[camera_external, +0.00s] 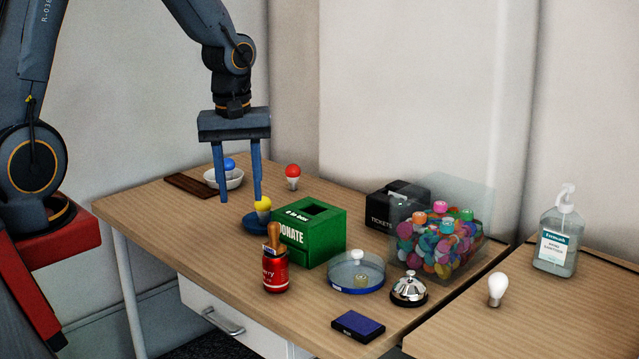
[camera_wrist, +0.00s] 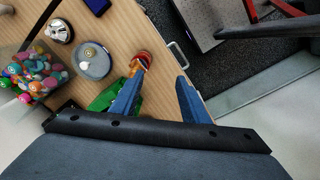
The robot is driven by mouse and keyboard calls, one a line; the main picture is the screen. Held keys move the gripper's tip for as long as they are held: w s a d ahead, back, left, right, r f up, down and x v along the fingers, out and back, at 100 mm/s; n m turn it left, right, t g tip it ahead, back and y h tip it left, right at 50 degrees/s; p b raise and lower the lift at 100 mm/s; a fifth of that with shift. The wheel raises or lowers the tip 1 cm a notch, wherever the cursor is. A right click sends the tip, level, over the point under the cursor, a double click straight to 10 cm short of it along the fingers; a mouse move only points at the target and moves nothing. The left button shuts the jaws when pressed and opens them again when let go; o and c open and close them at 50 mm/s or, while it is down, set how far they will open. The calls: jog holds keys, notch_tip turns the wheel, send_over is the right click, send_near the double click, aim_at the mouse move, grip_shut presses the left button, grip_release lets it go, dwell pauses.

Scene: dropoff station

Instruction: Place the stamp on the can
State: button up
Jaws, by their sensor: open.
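The red can (camera_external: 275,278) stands upright near the front edge of the wooden table, left of the front middle. The stamp (camera_external: 273,237), with a wooden handle and a dark base, stands on top of the can and looks upright. In the wrist view the stamp (camera_wrist: 145,57) and the can overlap as a small orange and red shape just beyond the left finger, and their contact is too small to tell. My gripper (camera_external: 238,199) is open and empty, pointing down, above and to the left of the can. Its two blue fingers also show in the wrist view (camera_wrist: 158,77).
A green donation box (camera_external: 310,240) stands just behind the can. A round clear dish (camera_external: 355,272), a bell (camera_external: 409,290) and a dark blue ink pad (camera_external: 358,326) lie to the right. A blue bowl with a yellow bulb (camera_external: 263,205) stands close by my fingers.

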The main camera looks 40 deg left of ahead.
jog(key=s+a+m, duration=0.2)
jog(key=s+m, duration=0.5)
jog(key=m, duration=0.2)
jog(key=shift+s+f+t, duration=0.25)
jog(key=shift+t, duration=0.05)
